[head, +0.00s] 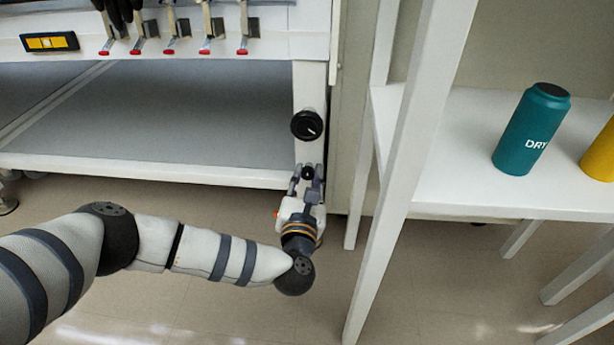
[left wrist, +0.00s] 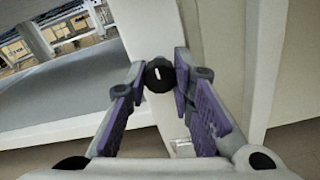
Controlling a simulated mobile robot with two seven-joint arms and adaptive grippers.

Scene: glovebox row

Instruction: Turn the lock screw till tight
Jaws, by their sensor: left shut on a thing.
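The lock screw (head: 307,172) looks like a small black knob on the white post (head: 311,78) at the bench's right end. In the left wrist view the black knob (left wrist: 159,74) shows a short white mark, near upright and slightly tilted. My left gripper (head: 306,180) reaches the post from the front and is shut on the knob, one finger on each side. In the left wrist view the fingertips of my left gripper (left wrist: 160,82) flank the knob. My right gripper is in neither view.
A larger black dial (head: 307,125) with a white line sits just above the lock screw. A white shelf unit (head: 440,196) stands close on the right, with a teal bottle (head: 531,130) and a yellow bottle (head: 602,153). The grey lower shelf (head: 190,115) is bare.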

